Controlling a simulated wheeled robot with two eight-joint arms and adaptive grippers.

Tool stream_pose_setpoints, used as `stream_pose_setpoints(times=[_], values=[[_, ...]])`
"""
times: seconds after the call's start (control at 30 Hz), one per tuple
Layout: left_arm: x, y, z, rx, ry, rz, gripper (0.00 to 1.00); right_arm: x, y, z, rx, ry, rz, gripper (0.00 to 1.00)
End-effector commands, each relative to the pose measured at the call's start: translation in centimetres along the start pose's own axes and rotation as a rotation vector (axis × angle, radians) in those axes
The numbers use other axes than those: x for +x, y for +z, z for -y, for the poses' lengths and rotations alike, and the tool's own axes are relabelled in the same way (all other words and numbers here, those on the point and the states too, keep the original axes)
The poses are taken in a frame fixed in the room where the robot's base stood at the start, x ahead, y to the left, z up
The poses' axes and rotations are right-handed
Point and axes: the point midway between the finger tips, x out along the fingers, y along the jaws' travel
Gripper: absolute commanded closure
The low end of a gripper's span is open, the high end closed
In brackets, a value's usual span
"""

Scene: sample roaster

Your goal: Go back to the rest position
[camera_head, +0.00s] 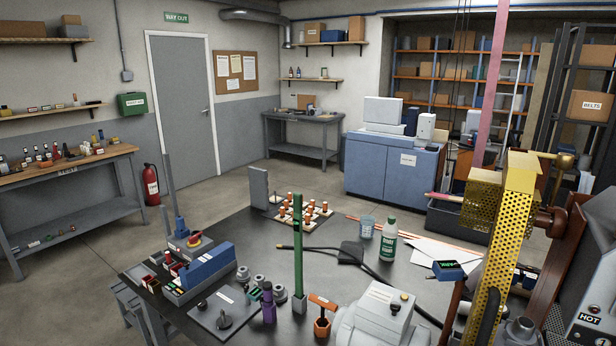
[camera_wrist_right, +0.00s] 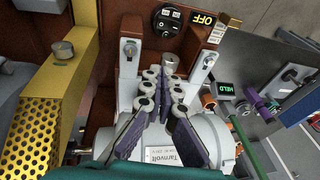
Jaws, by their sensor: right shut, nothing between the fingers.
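My right gripper (camera_wrist_right: 168,68) shows in the right wrist view with its purple-padded fingers drawn together at the tips. It is shut and nothing shows between the fingers. The fingers lie in front of a white machine body (camera_wrist_right: 188,147) lettered "Tarnvolt", with a reddish-brown panel behind them. I cannot tell the gap between fingers and panel. The white machine also shows in the head view (camera_head: 378,318) at the front edge of the dark table. Neither gripper shows in the head view, and my left gripper is in no view.
A yellow perforated guard (camera_head: 498,250) and a machine marked "HOT" (camera_head: 594,303) stand close at right. A green post (camera_head: 298,240) rises from the table (camera_head: 345,222). A green-labelled bottle (camera_head: 388,240) and a cup (camera_head: 367,227) stand further back. Open floor lies left of the table.

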Motion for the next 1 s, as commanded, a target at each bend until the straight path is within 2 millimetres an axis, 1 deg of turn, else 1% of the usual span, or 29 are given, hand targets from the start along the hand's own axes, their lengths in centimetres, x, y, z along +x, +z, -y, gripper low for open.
stream_pose_setpoints(times=[0.03,0.1,0.2,0.3,0.4,0.6,1.0], values=[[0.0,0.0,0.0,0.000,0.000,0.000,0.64,-1.4,0.4,-0.7,-0.060,-0.019,-0.030,1.00],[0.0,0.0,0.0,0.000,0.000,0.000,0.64,-3.1,0.7,-1.3,-0.157,-0.044,-0.078,1.00],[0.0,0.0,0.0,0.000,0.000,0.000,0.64,-5.1,1.3,-2.4,-0.294,-0.071,-0.151,1.00],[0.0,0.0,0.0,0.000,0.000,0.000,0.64,-6.6,1.9,-3.3,-0.415,-0.084,-0.220,1.00],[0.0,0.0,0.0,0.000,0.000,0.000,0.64,-7.5,2.4,-4.0,-0.510,-0.088,-0.274,1.00],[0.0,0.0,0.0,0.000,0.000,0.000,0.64,-8.2,2.8,-4.6,-0.600,-0.086,-0.328,1.00],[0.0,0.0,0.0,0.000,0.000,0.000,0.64,-8.2,2.8,-4.6,-0.606,-0.086,-0.331,1.00]])
